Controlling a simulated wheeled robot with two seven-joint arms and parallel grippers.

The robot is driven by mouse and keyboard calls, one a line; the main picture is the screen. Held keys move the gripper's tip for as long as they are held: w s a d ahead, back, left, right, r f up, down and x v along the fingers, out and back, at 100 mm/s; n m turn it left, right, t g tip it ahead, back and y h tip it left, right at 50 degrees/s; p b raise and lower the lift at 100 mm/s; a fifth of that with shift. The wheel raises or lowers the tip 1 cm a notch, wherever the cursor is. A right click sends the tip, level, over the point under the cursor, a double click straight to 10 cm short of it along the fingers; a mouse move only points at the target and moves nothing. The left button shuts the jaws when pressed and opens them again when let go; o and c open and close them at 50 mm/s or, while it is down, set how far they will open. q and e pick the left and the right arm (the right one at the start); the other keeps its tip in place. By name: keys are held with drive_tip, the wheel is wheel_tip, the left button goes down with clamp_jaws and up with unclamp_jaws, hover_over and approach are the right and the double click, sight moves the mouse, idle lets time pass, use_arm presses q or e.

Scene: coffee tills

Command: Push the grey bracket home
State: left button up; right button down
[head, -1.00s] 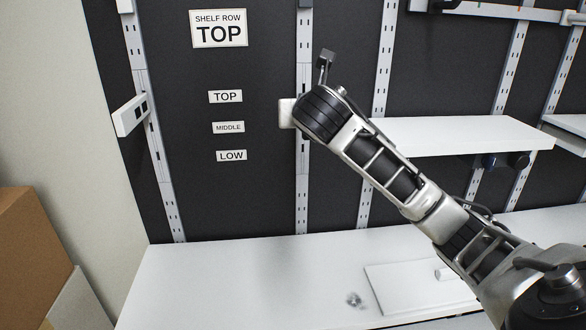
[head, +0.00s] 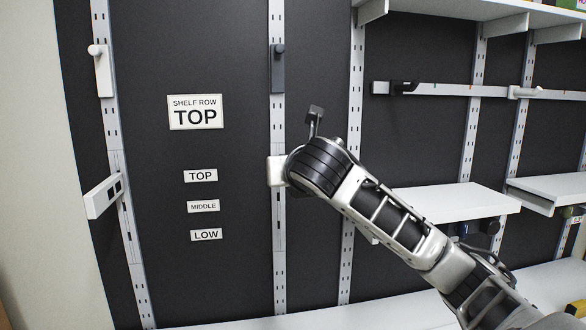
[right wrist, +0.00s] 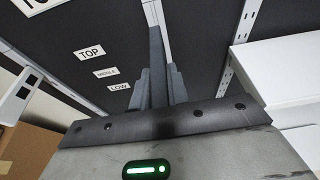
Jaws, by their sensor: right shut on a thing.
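The grey bracket (right wrist: 157,66) is a narrow dark grey piece between the two fingers of my right gripper (right wrist: 160,80) in the right wrist view. It lies in line with a pale slotted upright behind it. I cannot tell how deep it sits in the upright. In the head view my right gripper (head: 277,171) is at the middle upright (head: 278,240), about level with the TOP row label (head: 201,176). My own arm hides the bracket there. My left gripper is not in view.
A white bracket (head: 103,197) stands out from the left upright. Above it hangs a white piece with a knob (head: 103,72); a dark grey one (head: 278,70) is on the middle upright above my gripper. White shelves (head: 450,203) are to the right.

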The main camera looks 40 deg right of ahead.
drive_tip(key=shift+w+d+f, duration=0.5)
drive_tip(key=shift+w+f, duration=0.25)
drive_tip(key=shift+w, duration=0.05)
drive_tip(key=shift+w+d+f, duration=0.5)
drive_tip(key=shift+w+f, duration=0.2)
drive_tip(key=shift+w, duration=0.05)
drive_tip(key=shift+w, duration=0.15)
drive_tip(key=shift+w+d, duration=0.65)
drive_tip(key=shift+w, duration=0.35)
drive_tip(key=shift+w+d, duration=0.15)
idle(0.5)
drive_tip(key=shift+w, duration=0.1)
drive_tip(key=shift+f, duration=0.5)
drive_tip(key=c, duration=1.3)
unclamp_jaws()
